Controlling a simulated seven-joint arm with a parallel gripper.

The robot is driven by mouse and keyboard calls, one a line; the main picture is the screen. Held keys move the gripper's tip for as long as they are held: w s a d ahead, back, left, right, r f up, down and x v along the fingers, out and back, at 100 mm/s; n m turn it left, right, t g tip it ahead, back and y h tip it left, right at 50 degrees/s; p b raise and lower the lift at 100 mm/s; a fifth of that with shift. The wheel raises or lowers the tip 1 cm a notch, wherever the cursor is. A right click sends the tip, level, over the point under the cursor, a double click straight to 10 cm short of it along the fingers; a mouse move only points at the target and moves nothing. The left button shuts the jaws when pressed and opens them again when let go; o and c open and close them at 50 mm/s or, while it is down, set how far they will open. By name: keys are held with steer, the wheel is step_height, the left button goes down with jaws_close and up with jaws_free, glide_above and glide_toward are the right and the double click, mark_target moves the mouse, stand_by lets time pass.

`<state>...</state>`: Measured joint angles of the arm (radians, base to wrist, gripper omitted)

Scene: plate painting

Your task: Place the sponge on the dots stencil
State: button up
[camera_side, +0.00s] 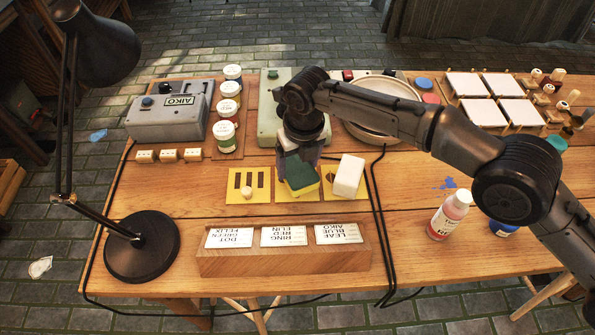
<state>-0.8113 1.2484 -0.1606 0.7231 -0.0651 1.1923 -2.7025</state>
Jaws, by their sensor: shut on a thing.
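My gripper (297,165) points down at the middle of the table and is shut on the sponge (301,181), which has a dark green top and a yellow lower part. The sponge is over or on the middle yellow stencil (310,198); I cannot tell whether it touches. The sponge hides most of that stencil's pattern, so I cannot tell whether it is the dots one. The left yellow stencil (233,197) has dark upright slots. The right yellow stencil (330,193) is mostly covered by a white block (348,176).
A wooden card holder (283,262) stands in front of the stencils. A grey box (170,110), paint jars (224,132) and a lamp (142,247) are at left. A plate (377,132) is behind.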

mark_target(298, 169)
steer(key=shift+f, duration=1.65)
steer(key=shift+f, duration=0.1)
steer(key=o, duration=1.2)
steer(key=shift+c, duration=0.2)
steer(key=r, duration=0.4)
steer(key=s+r, duration=0.1)
steer(key=r, duration=0.7)
steer(key=shift+s+d, duration=0.3)
steer(key=shift+r, duration=0.15)
